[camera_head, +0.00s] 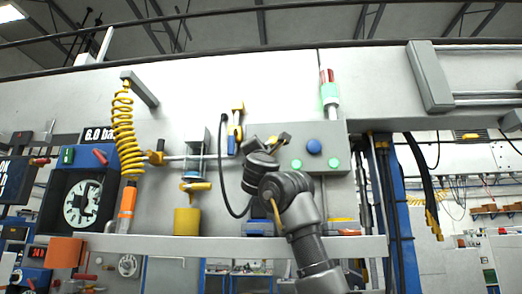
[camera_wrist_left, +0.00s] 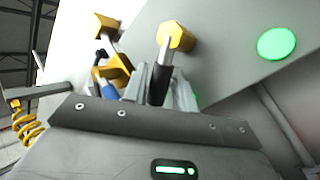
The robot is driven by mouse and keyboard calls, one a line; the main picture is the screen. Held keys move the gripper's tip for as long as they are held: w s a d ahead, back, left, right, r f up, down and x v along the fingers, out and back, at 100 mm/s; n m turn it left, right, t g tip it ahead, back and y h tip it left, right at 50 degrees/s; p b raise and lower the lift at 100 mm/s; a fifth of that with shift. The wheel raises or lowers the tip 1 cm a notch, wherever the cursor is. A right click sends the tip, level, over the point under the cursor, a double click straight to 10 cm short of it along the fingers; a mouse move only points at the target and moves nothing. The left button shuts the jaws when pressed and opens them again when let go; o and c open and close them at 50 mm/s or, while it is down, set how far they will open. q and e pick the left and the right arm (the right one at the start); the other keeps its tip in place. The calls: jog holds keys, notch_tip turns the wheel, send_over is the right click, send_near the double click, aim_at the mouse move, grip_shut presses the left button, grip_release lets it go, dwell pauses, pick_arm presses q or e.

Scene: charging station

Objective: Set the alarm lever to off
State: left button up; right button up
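The alarm lever shows in the left wrist view as a yellow six-sided hub (camera_wrist_left: 177,37) with a metal rod and a black handle (camera_wrist_left: 159,86). In the head view only a yellow part of the lever (camera_head: 284,137) shows beside my left gripper (camera_head: 270,144). The lever is on a grey panel (camera_head: 334,131). In the left wrist view the grey fingers of my left gripper (camera_wrist_left: 160,88) lie on both sides of the black handle, with no clear gap. The handle's lower end is hidden by the gripper body. My right gripper is not in view.
The panel carries a blue button (camera_head: 314,146) and green lit buttons (camera_head: 335,162). A signal tower (camera_head: 329,95) with red and green sections stands above it. A yellow-and-blue tool (camera_head: 235,128) and a yellow coiled hose (camera_head: 124,135) are to the left. A ledge (camera_head: 215,246) runs below.

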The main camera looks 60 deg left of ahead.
pick_arm(q)
jog(key=b+v, duration=0.6)
jog(key=v, duration=0.5)
jog(key=shift+b, duration=0.3)
jog(key=shift+w, duration=0.15)
